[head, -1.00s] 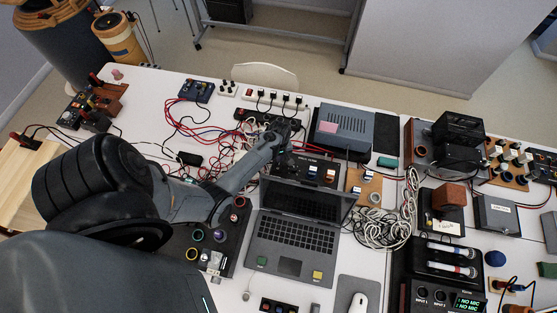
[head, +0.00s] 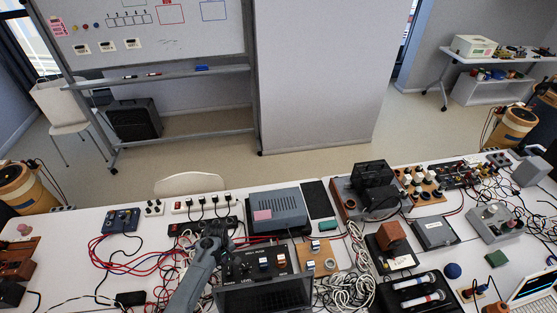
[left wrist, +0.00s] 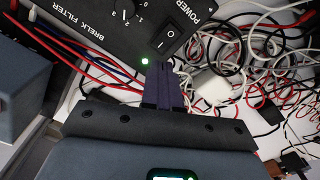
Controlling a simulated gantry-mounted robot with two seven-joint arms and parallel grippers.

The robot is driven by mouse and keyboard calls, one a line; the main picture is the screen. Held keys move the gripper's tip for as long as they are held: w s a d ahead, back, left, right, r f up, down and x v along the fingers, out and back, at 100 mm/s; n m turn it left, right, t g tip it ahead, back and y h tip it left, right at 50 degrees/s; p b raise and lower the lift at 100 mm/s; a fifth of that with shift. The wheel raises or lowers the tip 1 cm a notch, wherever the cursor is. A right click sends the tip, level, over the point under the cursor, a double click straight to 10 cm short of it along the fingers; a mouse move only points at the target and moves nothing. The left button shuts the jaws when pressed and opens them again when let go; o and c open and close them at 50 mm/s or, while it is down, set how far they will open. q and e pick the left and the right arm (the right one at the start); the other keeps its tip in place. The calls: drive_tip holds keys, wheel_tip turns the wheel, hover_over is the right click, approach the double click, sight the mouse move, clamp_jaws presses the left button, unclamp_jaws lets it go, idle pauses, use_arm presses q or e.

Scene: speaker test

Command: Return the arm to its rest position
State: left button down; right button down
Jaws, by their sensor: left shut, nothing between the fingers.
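My left gripper (head: 214,230) shows in the head view over the back middle of the white table, left of the grey box with a pink label. My left arm comes up to it from the bottom edge. In the left wrist view its dark fingers (left wrist: 162,78) are shut together with nothing between them. They are beside a black panel (left wrist: 125,35) with a power switch and a lit green lamp. Whether they touch the panel, I cannot tell. My right gripper is not in view.
Red and white cables (left wrist: 240,60) lie tangled around the gripper. The grey box (head: 277,208) stands behind to the right. A power strip (head: 200,203) lies behind.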

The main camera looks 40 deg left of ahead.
use_arm(q)
drive_tip(key=s+d+r+m+t+p, duration=0.1)
drive_tip(key=d+r+m, duration=0.3)
drive_tip(key=r, duration=0.2)
drive_tip(key=s+d+r+m+y+p, duration=0.1)
drive_tip(key=s+d+r+m, duration=0.1)
drive_tip(key=d+r+m, duration=0.2)
drive_tip(key=s+d+r+m+t+p, duration=0.1)
drive_tip(key=s+d+r+m, duration=0.1)
drive_tip(key=d+r+m, duration=0.2)
drive_tip(key=shift+s+d+r+t+y, duration=0.1)
drive_tip(key=shift+d+r, duration=0.2)
drive_tip(key=shift+r, duration=0.4)
drive_tip(key=shift+s+d+r+t+y, duration=0.1)
drive_tip(key=shift+d+r, duration=0.25)
drive_tip(key=shift+r, duration=0.4)
drive_tip(key=shift+d+r+t+y, duration=0.1)
drive_tip(key=shift+d+r, duration=0.2)
drive_tip(key=shift+r, duration=0.4)
drive_tip(key=s+d+r+m+t+h, duration=0.1)
drive_tip(key=s+d+r+m, duration=0.4)
drive_tip(key=d+r, duration=0.5)
drive_tip(key=shift+s+d+h+p, duration=0.15)
drive_tip(key=shift+s+h+p, duration=0.25)
drive_tip(key=shift+s, duration=0.25)
